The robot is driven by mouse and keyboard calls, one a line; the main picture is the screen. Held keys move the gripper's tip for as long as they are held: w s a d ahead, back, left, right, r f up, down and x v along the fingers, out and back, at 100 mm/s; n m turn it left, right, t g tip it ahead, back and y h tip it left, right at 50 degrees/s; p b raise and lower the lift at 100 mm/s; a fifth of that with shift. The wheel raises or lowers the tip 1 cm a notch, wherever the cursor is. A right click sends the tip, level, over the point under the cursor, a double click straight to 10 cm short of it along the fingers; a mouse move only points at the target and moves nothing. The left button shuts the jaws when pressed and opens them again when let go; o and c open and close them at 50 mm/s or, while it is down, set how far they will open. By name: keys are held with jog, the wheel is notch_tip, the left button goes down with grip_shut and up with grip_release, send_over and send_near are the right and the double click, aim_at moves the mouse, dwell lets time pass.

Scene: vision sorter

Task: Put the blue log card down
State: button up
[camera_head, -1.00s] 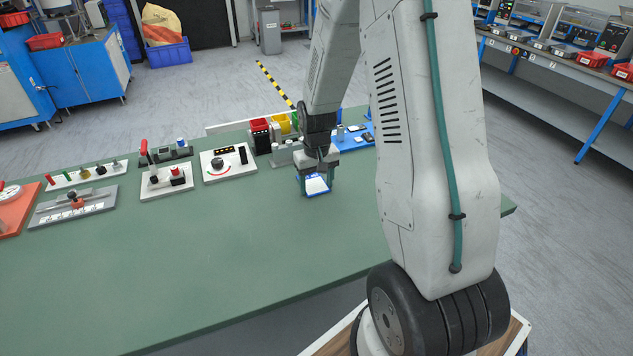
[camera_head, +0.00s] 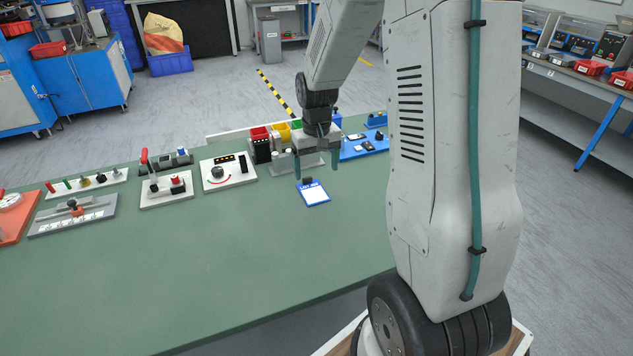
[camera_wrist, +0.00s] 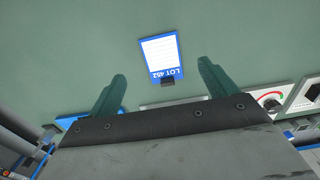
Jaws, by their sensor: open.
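The blue log card (camera_head: 314,193), with a white label area and a small dark piece at its top edge, lies flat on the green table (camera_head: 180,260). In the wrist view the card (camera_wrist: 160,54) shows "LOT 452" in the blue band and sits beyond the fingertips, apart from them. My gripper (camera_head: 318,177) is open and empty, above and just behind the card.
Red, yellow and green bins (camera_head: 282,132) are behind my gripper. A blue tray (camera_head: 364,146) lies behind right. The table in front is clear.

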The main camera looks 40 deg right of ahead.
jog(key=s+a+r+n, duration=0.1)
jog(key=s+a+r, duration=0.2)
jog(key=r, duration=0.3)
jog(key=s+a+r, duration=0.2)
jog(key=a+r, duration=0.1)
jog(key=r, duration=0.2)
jog(key=s+a+r, duration=0.2)
jog(key=s+a, duration=0.1)
jog(key=s, duration=0.3)
jog(key=s+a+r+n, duration=0.1)
jog(key=s+a+r, duration=0.1)
jog(key=s, duration=0.5)
jog(key=s+a+r+n+t, duration=0.1)
jog(key=s+a+r, duration=0.2)
jog(key=s+a, duration=0.2)
jog(key=shift+s, duration=1.1)
jog(key=shift+a, duration=0.1)
